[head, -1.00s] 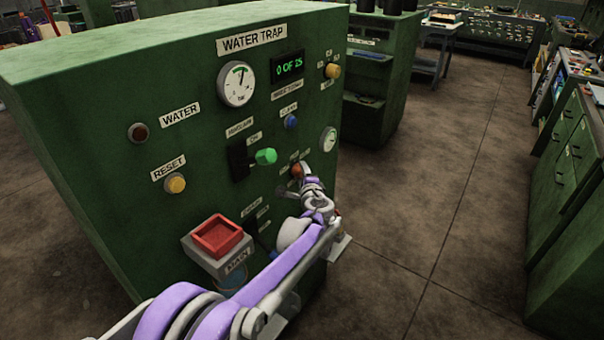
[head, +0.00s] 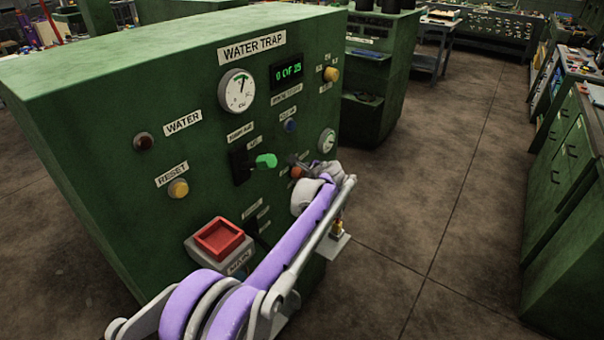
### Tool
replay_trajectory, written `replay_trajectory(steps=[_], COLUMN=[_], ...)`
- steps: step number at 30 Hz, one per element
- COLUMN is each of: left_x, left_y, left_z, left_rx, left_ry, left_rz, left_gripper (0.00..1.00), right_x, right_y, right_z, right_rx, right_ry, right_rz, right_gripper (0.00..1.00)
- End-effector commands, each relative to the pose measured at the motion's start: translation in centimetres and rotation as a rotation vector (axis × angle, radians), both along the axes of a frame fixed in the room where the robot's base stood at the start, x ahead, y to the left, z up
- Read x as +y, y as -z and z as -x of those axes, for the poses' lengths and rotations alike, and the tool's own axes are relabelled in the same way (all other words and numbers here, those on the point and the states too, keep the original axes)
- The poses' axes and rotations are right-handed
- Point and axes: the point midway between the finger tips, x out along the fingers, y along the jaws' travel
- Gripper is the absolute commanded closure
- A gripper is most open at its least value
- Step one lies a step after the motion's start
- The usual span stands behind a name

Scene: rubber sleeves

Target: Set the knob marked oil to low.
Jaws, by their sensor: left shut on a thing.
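The green cabinet marked WATER TRAP (head: 110,100) carries the controls. My left gripper (head: 298,167) is at the right side of its front panel, shut on an orange-red knob (head: 297,172). The gripper and wrist hide part of this knob and the labels around it, so I cannot read its name or its setting. A yellow knob (head: 332,74) with small labels around it is at the upper right of the panel, clear of the gripper. I cannot read the word oil anywhere. My right gripper is not in view.
A green-handled lever (head: 265,161) sticks out just left of my gripper. A small gauge (head: 327,141) is close above my wrist. Open floor (head: 430,190) lies right of the cabinet.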

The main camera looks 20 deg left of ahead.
Motion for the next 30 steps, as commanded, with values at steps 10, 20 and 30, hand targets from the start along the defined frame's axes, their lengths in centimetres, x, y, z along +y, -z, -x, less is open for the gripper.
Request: replay_trajectory(steps=[10, 20, 30], left_x=[0.05, 0.05, -0.69], left_y=[-0.04, -0.03, -0.80], left_z=[-0.02, -0.02, 0.90], left_rx=[0.004, 0.004, 0.004], left_ry=[0.000, 0.000, 0.001], left_rz=[-0.004, -0.003, -0.002], left_gripper=[1.00, 0.20, 0.20], right_x=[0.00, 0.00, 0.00], right_y=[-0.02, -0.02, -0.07], right_z=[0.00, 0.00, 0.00], right_rx=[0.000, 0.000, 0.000], right_ry=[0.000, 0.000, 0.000], right_rz=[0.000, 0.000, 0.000], right_gripper=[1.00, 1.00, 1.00])
